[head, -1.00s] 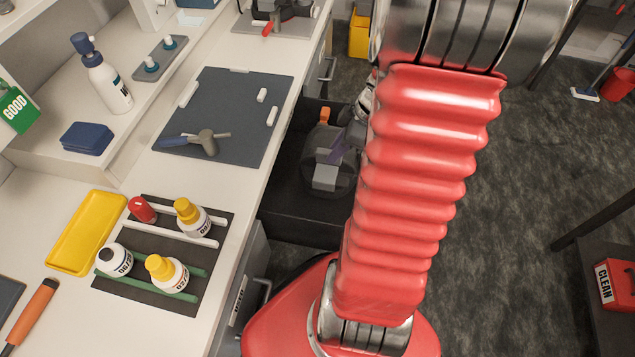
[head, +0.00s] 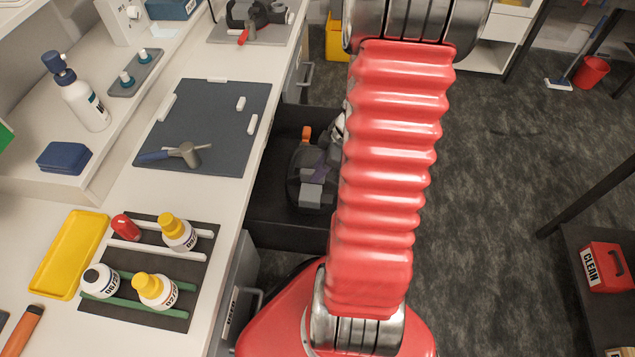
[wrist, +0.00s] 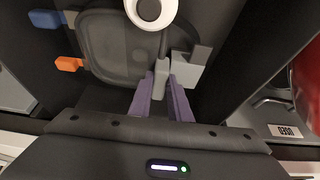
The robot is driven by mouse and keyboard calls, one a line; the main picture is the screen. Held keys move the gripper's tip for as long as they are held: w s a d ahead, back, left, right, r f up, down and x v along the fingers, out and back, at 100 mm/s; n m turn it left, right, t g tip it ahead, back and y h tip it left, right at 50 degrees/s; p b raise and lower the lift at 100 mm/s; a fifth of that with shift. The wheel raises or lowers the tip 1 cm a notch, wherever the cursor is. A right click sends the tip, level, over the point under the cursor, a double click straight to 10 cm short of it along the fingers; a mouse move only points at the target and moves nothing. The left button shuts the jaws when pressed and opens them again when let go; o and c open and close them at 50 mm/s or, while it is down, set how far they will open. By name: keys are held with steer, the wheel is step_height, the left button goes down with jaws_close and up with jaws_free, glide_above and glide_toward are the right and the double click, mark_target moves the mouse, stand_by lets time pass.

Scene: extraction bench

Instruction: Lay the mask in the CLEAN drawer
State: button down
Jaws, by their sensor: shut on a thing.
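The mask (head: 304,178) is dark grey with an orange tab, and it is in or just above the open dark drawer (head: 278,232) beside the bench. In the wrist view the mask (wrist: 112,45) shows a white round part, an orange tab and a blue tab. My gripper (wrist: 161,82) has purple fingers shut on a narrow grey part of the mask. In the head view my gripper (head: 325,160) is partly hidden by my red arm. I cannot tell whether the mask touches the drawer floor. The open drawer's label is not visible.
A USED label (wrist: 286,131) shows on a front at right in the wrist view. The bench holds a dark mat (head: 205,125), several bottles and a yellow tray (head: 68,255). A red CLEAN case (head: 606,267) stands at right. Open floor lies right of my arm.

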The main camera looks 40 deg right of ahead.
mark_target(319, 183)
steer(key=shift+f, duration=0.95)
steer(key=shift+f, duration=2.1)
steer(key=c, duration=1.6)
jaws_free()
steer(key=shift+c, duration=0.2)
steer(key=v, duration=1.2)
